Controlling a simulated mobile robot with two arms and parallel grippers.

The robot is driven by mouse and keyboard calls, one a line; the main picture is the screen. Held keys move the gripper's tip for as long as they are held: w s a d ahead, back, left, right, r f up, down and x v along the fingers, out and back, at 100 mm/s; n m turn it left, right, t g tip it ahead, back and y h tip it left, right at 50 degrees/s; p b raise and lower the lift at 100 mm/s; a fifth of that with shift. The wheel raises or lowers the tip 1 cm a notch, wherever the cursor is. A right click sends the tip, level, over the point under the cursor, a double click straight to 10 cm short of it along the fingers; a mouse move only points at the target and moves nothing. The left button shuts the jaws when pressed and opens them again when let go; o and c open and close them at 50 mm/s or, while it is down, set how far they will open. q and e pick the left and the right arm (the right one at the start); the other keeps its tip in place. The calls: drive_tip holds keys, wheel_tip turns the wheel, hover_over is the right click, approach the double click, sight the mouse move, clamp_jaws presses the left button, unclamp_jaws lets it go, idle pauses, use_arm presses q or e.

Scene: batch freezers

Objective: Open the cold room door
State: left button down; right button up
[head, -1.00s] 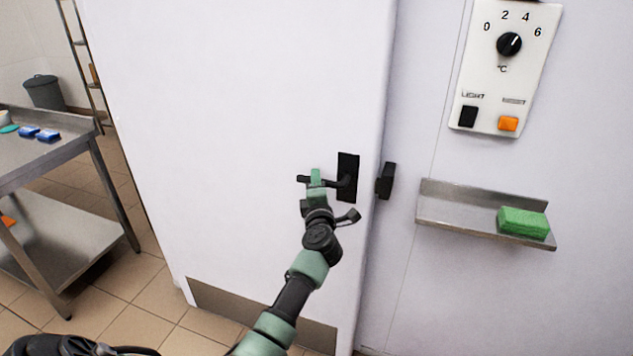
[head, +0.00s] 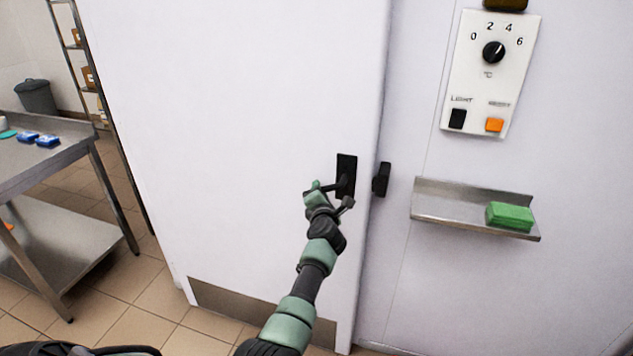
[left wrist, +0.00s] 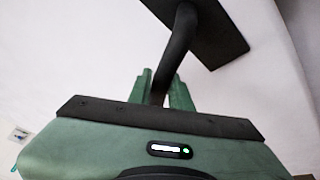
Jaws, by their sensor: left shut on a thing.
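The white cold room door (head: 230,120) fills the middle of the head view. Near its right edge is a black lever handle on a black plate (head: 347,165). My left gripper (head: 317,190) is shut on the lever, left of the plate. In the left wrist view the black lever (left wrist: 179,50) passes down between the two green fingers (left wrist: 160,90), below its plate (left wrist: 205,25). The lever slopes down to the left, and the gripper hides its free end. A black catch (head: 382,180) sits just right of the door's edge. My right gripper is not in view.
Right of the door are a control panel (head: 473,90) with a dial and two switches, and a metal shelf (head: 440,208) with a green block (head: 510,216). A steel table (head: 75,165) stands at the left. Tiled floor shows between the table and the door.

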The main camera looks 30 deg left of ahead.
use_arm(q)
drive_tip(key=shift+d+f+n+p, duration=0.25)
drive_tip(key=shift+n+p, duration=0.15)
drive_tip(key=shift+p, duration=0.1)
drive_tip(key=shift+w+d+f+n+h+p, duration=0.1)
drive_tip(key=shift+f+n+h+p, duration=0.2)
drive_tip(key=shift+n+h+p, duration=0.15)
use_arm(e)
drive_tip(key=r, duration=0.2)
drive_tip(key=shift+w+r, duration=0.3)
use_arm(q)
drive_tip(key=shift+f, duration=0.15)
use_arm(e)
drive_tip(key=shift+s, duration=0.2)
